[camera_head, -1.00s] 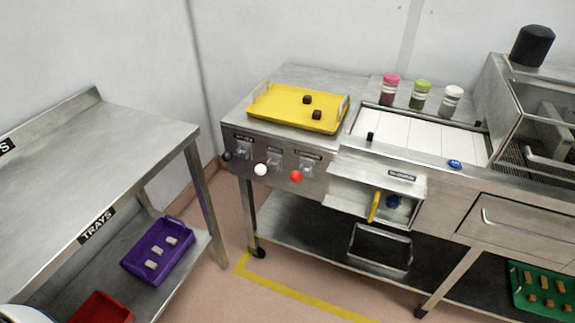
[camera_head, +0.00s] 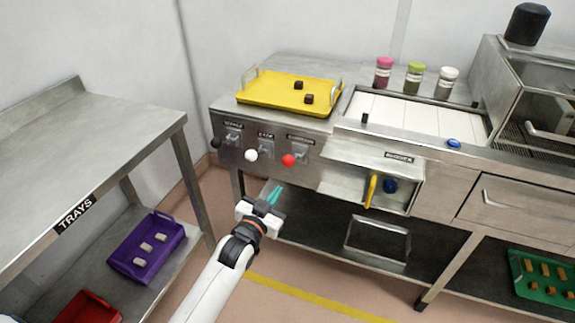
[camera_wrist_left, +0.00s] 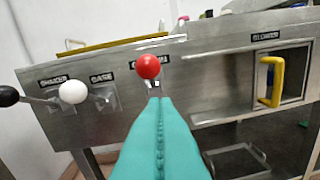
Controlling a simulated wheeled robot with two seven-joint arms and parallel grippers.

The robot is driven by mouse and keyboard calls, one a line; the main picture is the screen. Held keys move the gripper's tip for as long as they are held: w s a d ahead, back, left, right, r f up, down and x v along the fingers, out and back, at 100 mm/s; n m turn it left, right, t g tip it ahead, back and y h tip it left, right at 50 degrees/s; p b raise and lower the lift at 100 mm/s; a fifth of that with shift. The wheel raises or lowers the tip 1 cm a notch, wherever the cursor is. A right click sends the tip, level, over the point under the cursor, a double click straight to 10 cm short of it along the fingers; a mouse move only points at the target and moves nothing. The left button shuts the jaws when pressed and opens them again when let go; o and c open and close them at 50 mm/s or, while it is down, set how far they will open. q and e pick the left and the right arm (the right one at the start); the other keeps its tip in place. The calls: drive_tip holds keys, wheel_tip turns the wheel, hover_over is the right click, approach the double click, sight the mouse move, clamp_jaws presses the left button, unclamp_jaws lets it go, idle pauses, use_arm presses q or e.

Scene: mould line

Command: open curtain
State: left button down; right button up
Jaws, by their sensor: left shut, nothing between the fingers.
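The red ball knob (camera_head: 288,160) is on the front panel of the steel machine, rightmost of three knobs. In the left wrist view the red knob (camera_wrist_left: 148,66) covers part of its label, and a metal stem shows below it. My left gripper (camera_head: 274,193) is shut and empty, with teal fingers, below and in front of the panel. In the left wrist view its fingertips (camera_wrist_left: 160,101) point at the panel just under the red knob; whether they touch the stem I cannot tell. My right gripper is not in view.
A white knob (camera_head: 251,155) and a black knob (camera_head: 216,143) sit left of the red one. An open blower compartment (camera_head: 398,188) with a yellow handle (camera_head: 371,191) is to the right. A yellow tray (camera_head: 270,91) stands on top. A trays table (camera_head: 85,140) stands left.

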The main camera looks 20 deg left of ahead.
use_arm(q)
wheel_tip(320, 180, up, 8)
drive_tip(key=t, duration=0.1)
drive_tip(key=shift+t, duration=0.4)
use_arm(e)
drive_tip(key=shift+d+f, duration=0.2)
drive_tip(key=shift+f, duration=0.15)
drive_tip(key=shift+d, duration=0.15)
use_arm(q)
drive_tip(key=r, duration=0.1)
hover_over(288, 158)
drive_tip(key=d, duration=0.1)
drive_tip(key=shift+s+r, duration=0.2)
drive_tip(key=shift+s, duration=0.05)
drive_tip(key=f, duration=0.2)
drive_tip(key=shift+s+a+f, duration=0.2)
drive_tip(key=shift+f, duration=0.15)
drive_tip(key=shift+s+a+f, duration=0.2)
drive_tip(key=shift+f, duration=0.45)
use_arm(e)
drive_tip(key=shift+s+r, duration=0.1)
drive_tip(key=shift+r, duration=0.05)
